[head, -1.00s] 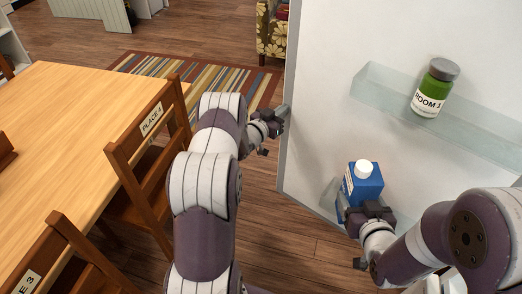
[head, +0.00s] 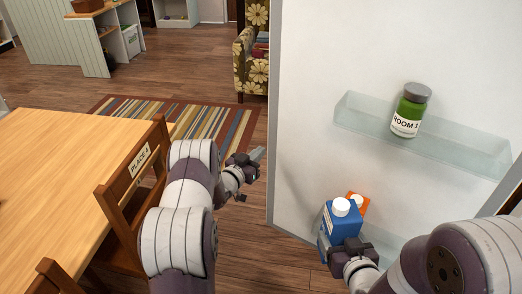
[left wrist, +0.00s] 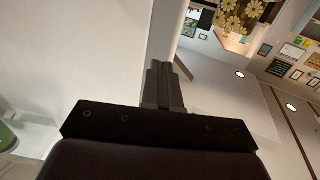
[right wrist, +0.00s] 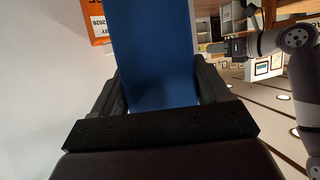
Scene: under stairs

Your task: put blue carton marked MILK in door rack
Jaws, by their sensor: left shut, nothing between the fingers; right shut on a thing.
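The blue carton (head: 343,219) with a white cap is upright in the head view, in front of the lower door rack (head: 388,246). My right gripper (head: 350,248) is shut on it from the near side. The carton (right wrist: 155,50) fills the space between the fingers in the right wrist view. The head view does not show clearly whether its base touches the rack. My left gripper (head: 256,160) is shut and empty, left of the open door's edge. Its fingers show together in the left wrist view (left wrist: 164,85).
An orange carton (head: 358,203) stands behind the blue one and shows in the right wrist view (right wrist: 97,20). A green jar (head: 409,110) stands in the upper rack (head: 450,152). A wooden table (head: 60,170) and chair (head: 140,170) are at left.

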